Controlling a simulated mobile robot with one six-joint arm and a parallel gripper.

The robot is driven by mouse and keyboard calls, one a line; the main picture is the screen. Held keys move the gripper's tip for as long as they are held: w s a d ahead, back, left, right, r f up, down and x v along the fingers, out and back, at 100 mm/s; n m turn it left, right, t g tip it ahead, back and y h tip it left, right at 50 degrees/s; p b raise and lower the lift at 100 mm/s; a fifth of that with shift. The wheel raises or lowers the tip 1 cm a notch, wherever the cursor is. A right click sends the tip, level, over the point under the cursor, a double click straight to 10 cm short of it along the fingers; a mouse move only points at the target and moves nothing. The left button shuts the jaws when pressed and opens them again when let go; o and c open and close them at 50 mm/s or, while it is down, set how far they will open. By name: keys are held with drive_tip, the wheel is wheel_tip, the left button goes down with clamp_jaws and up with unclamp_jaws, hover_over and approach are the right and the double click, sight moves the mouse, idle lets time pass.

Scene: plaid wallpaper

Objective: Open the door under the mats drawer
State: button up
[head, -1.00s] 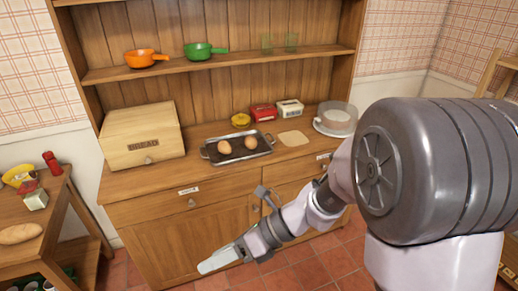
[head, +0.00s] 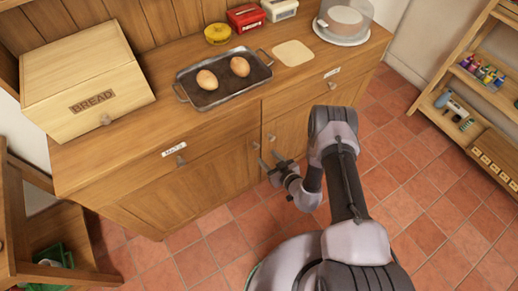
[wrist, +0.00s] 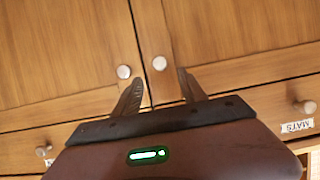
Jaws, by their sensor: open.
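The mats drawer (head: 150,172) is the left drawer of the wooden cabinet, with a label and a round knob. The door under it (head: 185,195) is shut. In the wrist view, which is upside down, this door (wrist: 230,35) is on the right, with its round knob (wrist: 159,63) near the seam between the two doors. The other door's knob (wrist: 124,71) is just left of it. My gripper (head: 269,160) is open and empty in front of the doors' seam. In the wrist view its fingertips (wrist: 160,77) straddle the mats-side knob's line; contact cannot be told.
A wooden shelf unit (head: 480,90) is at the right, a low table at the left. Tiled floor (head: 215,240) in front is clear.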

sight(257, 147)
drive_tip(key=b+x, duration=0.2)
drive_tip(key=x, duration=0.5)
drive_tip(key=shift+w+a+f, duration=0.2)
drive_tip(key=shift+w, duration=0.05)
drive_tip(key=shift+w+a+b, duration=0.25)
drive_tip(key=shift+w+b, duration=0.05)
drive_tip(key=shift+w, duration=0.1)
clamp_jaws()
idle(0.6)
